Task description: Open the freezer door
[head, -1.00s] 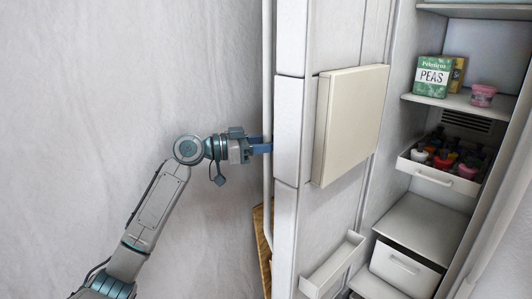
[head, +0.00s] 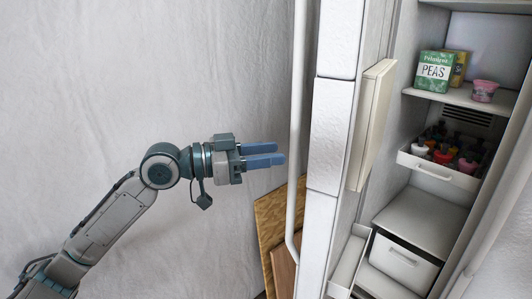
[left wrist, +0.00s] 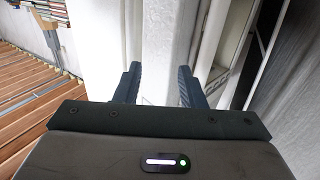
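The freezer door (head: 331,135) stands swung open, its edge facing me and a narrow strip of its inner side showing. Its long white vertical handle (head: 295,130) runs along the outer left side. My left gripper (head: 283,155) is just left of the handle, its two blue fingers apart and pointing at it, with nothing held. In the left wrist view the fingers (left wrist: 158,82) are spread, with the white door and handle area ahead between them; contact cannot be told there. My right gripper is not in view.
The open freezer interior has a green peas box (head: 434,71), a pink tub (head: 484,91), a drawer (head: 437,173) of colourful items and a lower white bin (head: 404,262). Wooden boards (head: 270,220) lean behind the handle. The pale wall area left of the door is clear.

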